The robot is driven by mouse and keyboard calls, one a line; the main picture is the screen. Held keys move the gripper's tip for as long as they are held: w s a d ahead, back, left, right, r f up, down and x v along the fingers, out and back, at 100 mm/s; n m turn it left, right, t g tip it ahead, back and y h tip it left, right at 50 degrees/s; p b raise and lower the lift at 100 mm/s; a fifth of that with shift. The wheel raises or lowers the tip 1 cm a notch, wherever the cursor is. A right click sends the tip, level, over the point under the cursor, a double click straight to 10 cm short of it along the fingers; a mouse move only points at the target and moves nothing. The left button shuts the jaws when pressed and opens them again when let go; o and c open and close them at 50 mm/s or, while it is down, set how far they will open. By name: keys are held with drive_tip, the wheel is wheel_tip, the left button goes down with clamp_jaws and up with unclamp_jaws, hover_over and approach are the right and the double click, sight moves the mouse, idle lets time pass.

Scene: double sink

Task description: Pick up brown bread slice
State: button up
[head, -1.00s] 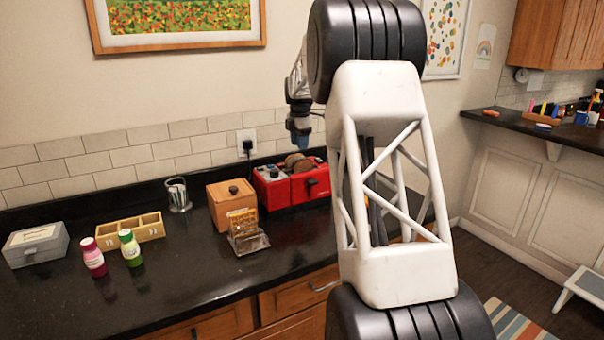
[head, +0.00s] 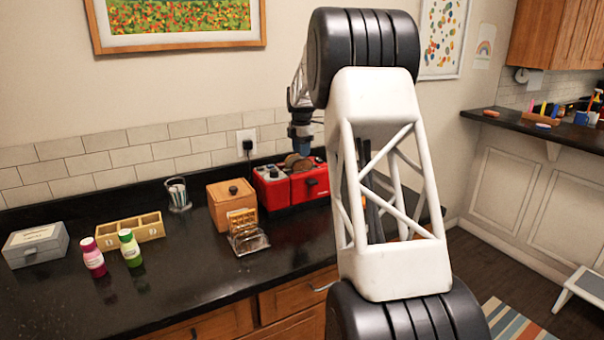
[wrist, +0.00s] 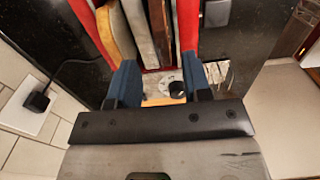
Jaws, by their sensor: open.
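A red toaster (head: 310,186) stands on the dark counter near the back wall. A brown bread slice (head: 303,165) sticks up from its top. In the wrist view a tan-brown slice (wrist: 117,32) stands on edge inside the toaster's red body (wrist: 91,30). My gripper (wrist: 157,62) is open, with its blue fingers apart and nothing held between them. It points down at the toaster, and in the head view its tip is just above the bread, partly overlapping it. Whether a finger touches the bread cannot be told.
A wooden box (head: 232,205) stands left of the toaster, with a small rack of toast-like slices (head: 242,222) before it. A glass (head: 178,195), a yellow divided tray (head: 130,231), two bottles (head: 131,248) and a grey box (head: 36,245) are further left. A plugged cord (wrist: 37,102) is nearby.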

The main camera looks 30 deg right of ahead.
sight(302, 161)
drive_tip(key=shift+s+d+f, duration=0.15)
drive_tip(key=shift+f, duration=2.4)
drive_tip(key=c, duration=0.8)
